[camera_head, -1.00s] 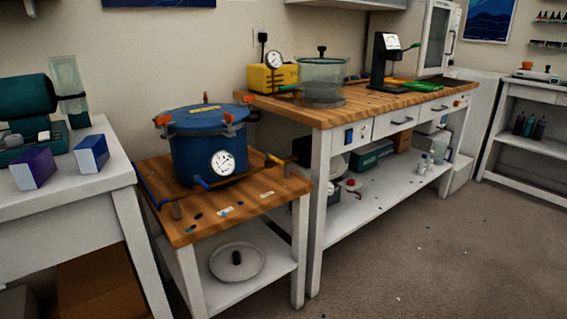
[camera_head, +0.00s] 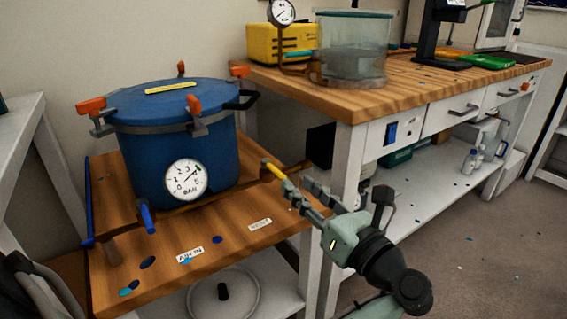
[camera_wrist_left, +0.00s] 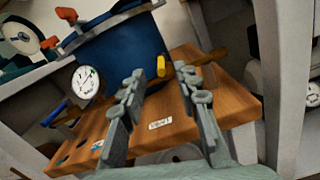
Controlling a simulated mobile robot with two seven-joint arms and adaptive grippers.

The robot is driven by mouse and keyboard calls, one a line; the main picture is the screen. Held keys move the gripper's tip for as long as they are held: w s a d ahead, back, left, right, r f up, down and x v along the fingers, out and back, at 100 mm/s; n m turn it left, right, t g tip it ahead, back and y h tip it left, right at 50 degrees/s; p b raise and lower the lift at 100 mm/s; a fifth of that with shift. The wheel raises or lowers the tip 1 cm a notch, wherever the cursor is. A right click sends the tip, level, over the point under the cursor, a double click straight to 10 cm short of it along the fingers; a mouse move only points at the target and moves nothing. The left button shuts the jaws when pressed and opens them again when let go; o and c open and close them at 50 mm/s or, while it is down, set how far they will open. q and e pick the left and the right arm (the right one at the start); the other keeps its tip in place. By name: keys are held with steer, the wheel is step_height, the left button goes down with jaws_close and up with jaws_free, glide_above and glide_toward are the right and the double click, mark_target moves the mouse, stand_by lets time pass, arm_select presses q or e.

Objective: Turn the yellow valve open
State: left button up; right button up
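The yellow valve handle (camera_head: 275,171) sits on a pipe at the right side of the blue pressure pot (camera_head: 150,150), above the small wooden table. My left gripper (camera_head: 297,185) reaches up to it from the lower right, fingers apart. In the left wrist view, the yellow handle (camera_wrist_left: 161,66) shows end-on, just beyond and between the spread fingertips (camera_wrist_left: 160,82). I cannot tell whether a finger touches it. A blue valve handle (camera_head: 147,218) stands at the pot's front left, near the label "AIR IN". Another label (camera_head: 260,224) lies near the yellow valve. My right gripper is not in view.
The pot has a round gauge (camera_head: 186,179) and orange-handled clamps around its lid. The wooden workbench (camera_head: 350,104) stands close behind the left gripper, with a leg near it. A round lid-like disc (camera_head: 245,295) lies on the lower shelf. Open floor is at right.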

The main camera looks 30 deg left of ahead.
mark_target(269, 166)
arm_select(q)
steer(key=shift+g, duration=0.4)
steer(key=x, duration=0.5)
steer(key=f+x, duration=0.1)
steer(key=x, duration=0.2)
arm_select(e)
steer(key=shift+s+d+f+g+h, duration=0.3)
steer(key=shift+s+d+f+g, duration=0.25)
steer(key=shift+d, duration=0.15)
arm_select(q)
steer(key=shift+c, duration=0.3)
jaws_close()
